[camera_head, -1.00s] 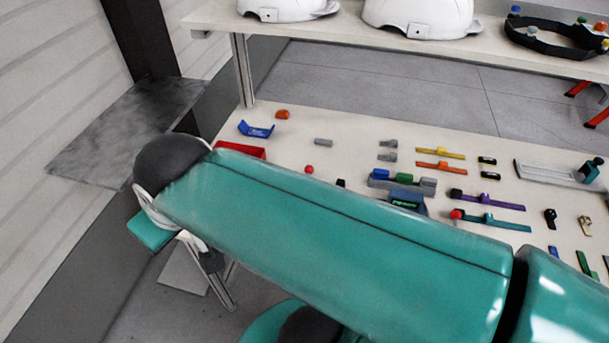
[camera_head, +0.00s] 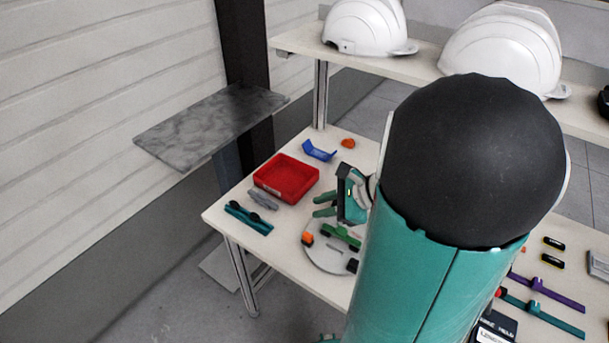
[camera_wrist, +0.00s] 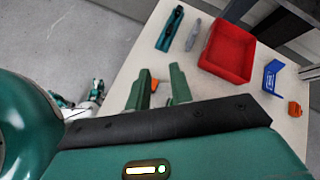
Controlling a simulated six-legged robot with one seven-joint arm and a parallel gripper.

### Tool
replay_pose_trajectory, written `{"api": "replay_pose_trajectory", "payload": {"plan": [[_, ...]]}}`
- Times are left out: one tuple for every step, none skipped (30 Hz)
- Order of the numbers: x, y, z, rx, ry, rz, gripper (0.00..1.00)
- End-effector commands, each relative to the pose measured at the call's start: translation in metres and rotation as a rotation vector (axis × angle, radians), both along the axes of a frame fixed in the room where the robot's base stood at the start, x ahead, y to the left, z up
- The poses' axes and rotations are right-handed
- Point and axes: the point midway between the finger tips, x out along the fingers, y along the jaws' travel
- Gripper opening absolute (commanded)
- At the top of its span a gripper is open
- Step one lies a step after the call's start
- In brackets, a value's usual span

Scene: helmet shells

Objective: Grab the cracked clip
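No clip shows a crack that I can make out, so I cannot tell which one is the cracked clip. Clip-like parts at the left table end are a teal bar with dark knobs (camera_head: 248,219) and a grey piece (camera_head: 263,200). They also show in the wrist view as a teal bar (camera_wrist: 170,28) and a grey piece (camera_wrist: 193,35). The fingers also show in the wrist view (camera_wrist: 160,76).
A red tray (camera_head: 287,178) stands behind the grey piece; a blue bracket (camera_head: 318,151) and orange part (camera_head: 347,143) lie beyond it. White helmets (camera_head: 364,27) sit on the raised shelf (camera_head: 300,42). My arm hides the table's middle. Purple and teal strips (camera_head: 547,292) lie right.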

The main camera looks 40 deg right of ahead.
Motion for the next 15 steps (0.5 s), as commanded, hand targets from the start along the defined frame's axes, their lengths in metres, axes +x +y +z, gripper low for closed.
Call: {"api": "replay_pose_trajectory", "payload": {"plan": [[-0.005, -0.031, -0.015, 0.088, 0.010, -0.147, 0.22], [-0.008, -0.047, -0.021, 0.135, 0.010, -0.226, 0.22], [-0.012, -0.066, -0.029, 0.194, 0.008, -0.324, 0.22], [-0.015, -0.080, -0.035, 0.233, 0.005, -0.389, 0.22], [-0.019, -0.092, -0.040, 0.267, 0.002, -0.450, 0.22], [-0.024, -0.106, -0.046, 0.305, -0.004, -0.521, 0.22], [-0.028, -0.115, -0.051, 0.330, -0.007, -0.566, 0.22], [-0.031, -0.123, -0.054, 0.350, -0.011, -0.602, 0.22], [-0.034, -0.131, -0.058, 0.370, -0.016, -0.642, 0.22], [-0.036, -0.135, -0.060, 0.383, -0.019, -0.664, 0.22], [-0.036, -0.138, -0.062, 0.391, -0.020, -0.679, 0.22], [-0.035, -0.140, -0.064, 0.398, -0.023, -0.693, 0.22], [-0.033, -0.141, -0.065, 0.401, -0.023, -0.697, 0.22], [-0.030, -0.140, -0.068, 0.402, -0.024, -0.697, 0.22], [-0.025, -0.139, -0.070, 0.403, -0.024, -0.696, 0.22]]}}
